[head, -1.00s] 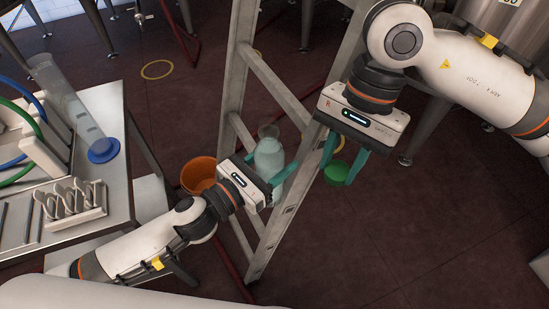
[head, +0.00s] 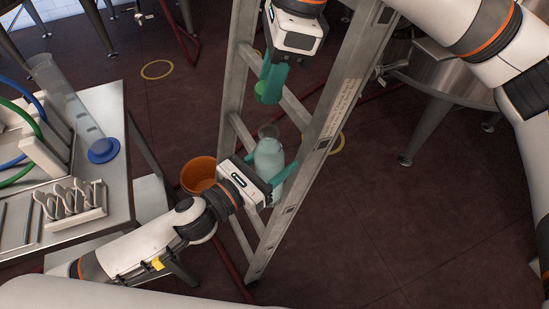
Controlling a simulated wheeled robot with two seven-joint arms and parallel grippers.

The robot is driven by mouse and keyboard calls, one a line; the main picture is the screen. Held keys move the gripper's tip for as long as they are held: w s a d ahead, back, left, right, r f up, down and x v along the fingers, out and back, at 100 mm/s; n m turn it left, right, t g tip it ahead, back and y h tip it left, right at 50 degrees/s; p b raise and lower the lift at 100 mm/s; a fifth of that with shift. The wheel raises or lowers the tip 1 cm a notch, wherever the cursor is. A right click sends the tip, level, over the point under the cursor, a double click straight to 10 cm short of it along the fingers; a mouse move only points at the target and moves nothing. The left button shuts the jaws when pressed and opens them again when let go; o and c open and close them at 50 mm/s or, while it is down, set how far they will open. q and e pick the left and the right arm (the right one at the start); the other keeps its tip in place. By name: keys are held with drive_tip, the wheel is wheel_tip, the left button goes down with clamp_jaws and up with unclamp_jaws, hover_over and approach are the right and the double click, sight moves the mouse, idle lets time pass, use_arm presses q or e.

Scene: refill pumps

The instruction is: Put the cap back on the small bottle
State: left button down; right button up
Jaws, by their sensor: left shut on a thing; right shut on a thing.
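The small bottle (head: 268,158) is pale, translucent and roughly upright, with a clear open neck at its top. My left gripper (head: 276,180) is shut on the bottle's body, with teal fingers on it. My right gripper (head: 271,86) is shut on the green cap (head: 266,92) and holds it above the bottle in the picture, apart from its neck. The fingers hide part of the cap.
A metal ladder (head: 318,137) stands close around the bottle and both grippers. An orange bucket (head: 198,173) is left of the bottle. A table (head: 118,185) at the left holds a rack (head: 75,208) and a clear cylinder with a blue base (head: 103,150). Steel tanks stand behind.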

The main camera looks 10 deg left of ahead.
drive_tip(key=shift+f, duration=0.1)
drive_tip(key=shift+f, duration=1.9)
drive_tip(key=shift+f, duration=0.85)
drive_tip(key=shift+f, duration=0.55)
